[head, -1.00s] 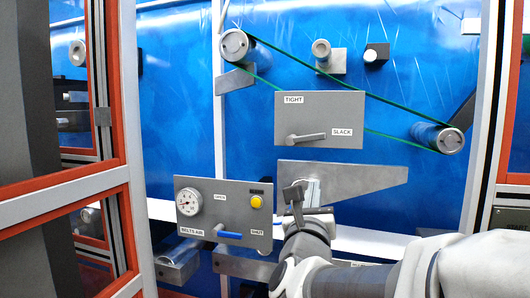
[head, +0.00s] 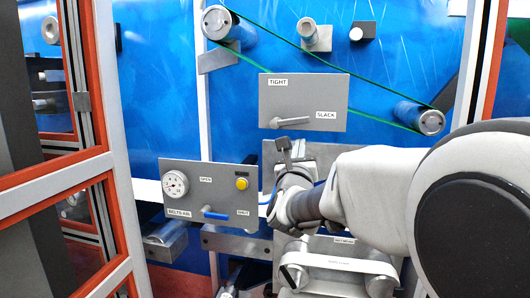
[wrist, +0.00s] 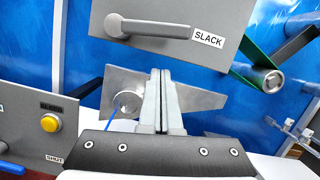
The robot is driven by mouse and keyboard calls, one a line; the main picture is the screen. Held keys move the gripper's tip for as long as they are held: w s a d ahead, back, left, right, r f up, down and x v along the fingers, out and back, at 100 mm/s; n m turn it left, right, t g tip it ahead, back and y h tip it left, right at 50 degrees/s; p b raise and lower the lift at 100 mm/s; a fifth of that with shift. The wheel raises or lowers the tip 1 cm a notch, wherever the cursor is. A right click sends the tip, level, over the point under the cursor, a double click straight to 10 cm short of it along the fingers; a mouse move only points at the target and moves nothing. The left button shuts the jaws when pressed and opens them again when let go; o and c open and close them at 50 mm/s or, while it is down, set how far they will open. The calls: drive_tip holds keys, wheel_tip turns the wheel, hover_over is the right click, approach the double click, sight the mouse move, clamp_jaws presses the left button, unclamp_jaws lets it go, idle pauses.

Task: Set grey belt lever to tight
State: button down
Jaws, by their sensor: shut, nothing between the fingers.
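The grey belt lever (head: 293,121) sits on a grey panel (head: 330,95) marked TIGHT at upper left and SLACK at right. The lever's handle lies roughly level and points right, toward the SLACK label. In the wrist view the same lever (wrist: 150,29) shows at the top, its pivot at the left end. My gripper (head: 284,148) is just below the panel in the head view, apart from the lever. In the wrist view its fingers (wrist: 163,78) are shut together and empty, with their tips below the lever.
A lower panel (head: 192,200) holds a gauge (head: 175,185), a yellow button (head: 241,184) and a blue-handled lever (head: 215,215). An orange-framed door (head: 70,175) stands at left.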

sight(300, 121)
drive_tip(key=shift+s+a+r+p, duration=0.15)
drive_tip(key=shift+r+p, duration=0.1)
drive_tip(key=shift+r, duration=0.55)
drive_tip(key=shift+w+a+r+p, duration=0.1)
drive_tip(key=shift+r+p, duration=0.1)
drive_tip(key=shift+r, duration=0.55)
drive_tip(key=shift+b, duration=0.65)
drive_tip(key=shift+s+d+r+n+y+b, duration=0.1)
drive_tip(key=shift+r+n+y+b, duration=0.2)
drive_tip(key=shift+n+b, duration=0.55)
drive_tip(key=shift+r+n+y+b, duration=0.15)
drive_tip(key=shift+n+y+b, duration=0.3)
drive_tip(key=shift+b, duration=0.6)
drive_tip(key=r+n+b, duration=0.1)
drive_tip(key=n+b, duration=0.1)
drive_tip(key=n, duration=0.1)
drive_tip(key=shift+r+y, duration=0.35)
drive_tip(key=a+r+n+p, duration=0.1)
drive_tip(key=n+p, duration=0.2)
drive_tip(key=n, duration=0.1)
drive_tip(key=a+r+n+g+y+p, duration=0.1)
drive_tip(key=r+n+p, duration=0.1)
drive_tip(key=n+p, duration=0.1)
drive_tip(key=w+a+r+n+y+p, duration=0.1)
drive_tip(key=r+n+p, duration=0.1)
drive_tip(key=n+p, duration=0.1)
drive_tip(key=shift+w+a+n+g, duration=0.15)
drive_tip(key=shift+n+g, duration=0.25)
drive_tip(key=shift+n, duration=0.5)
drive_tip(key=shift+a, duration=0.1)
